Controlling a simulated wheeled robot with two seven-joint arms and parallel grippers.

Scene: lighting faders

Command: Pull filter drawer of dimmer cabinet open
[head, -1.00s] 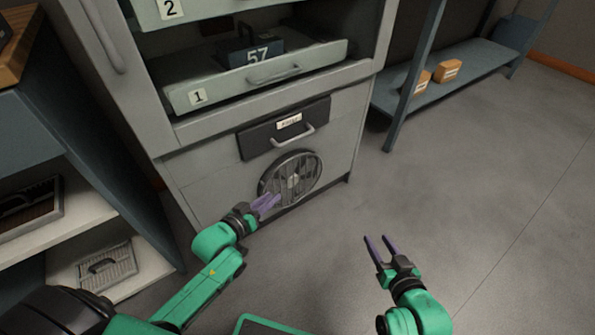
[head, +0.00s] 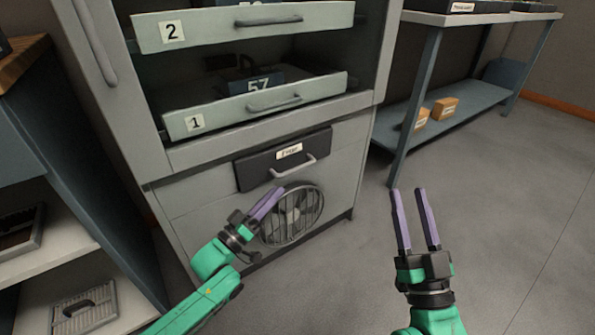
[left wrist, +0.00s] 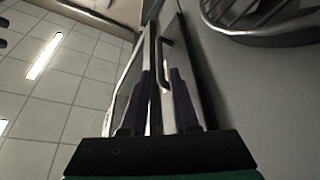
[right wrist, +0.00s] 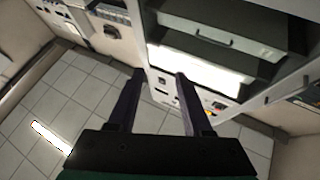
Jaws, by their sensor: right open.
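The dimmer cabinet (head: 185,190) stands ahead of me. Its filter drawer (head: 255,170) has a dark front with a small white label and sits low in the cabinet, looking closed. Its grey bar handle (head: 294,167) is in clear view. My left gripper (head: 276,192) is open and empty, its fingertips just below the handle and in front of the fan grille. My right gripper (head: 412,192) is open and empty, over the floor right of the cabinet.
A round fan grille (head: 300,220) is below the filter drawer. Drawers 1 (head: 225,117) and 2 (head: 225,30) are above it. A blue-grey shelf rack (head: 470,107) with small orange boxes stands right. Another shelf unit (head: 70,175) stands left. Floor at right is clear.

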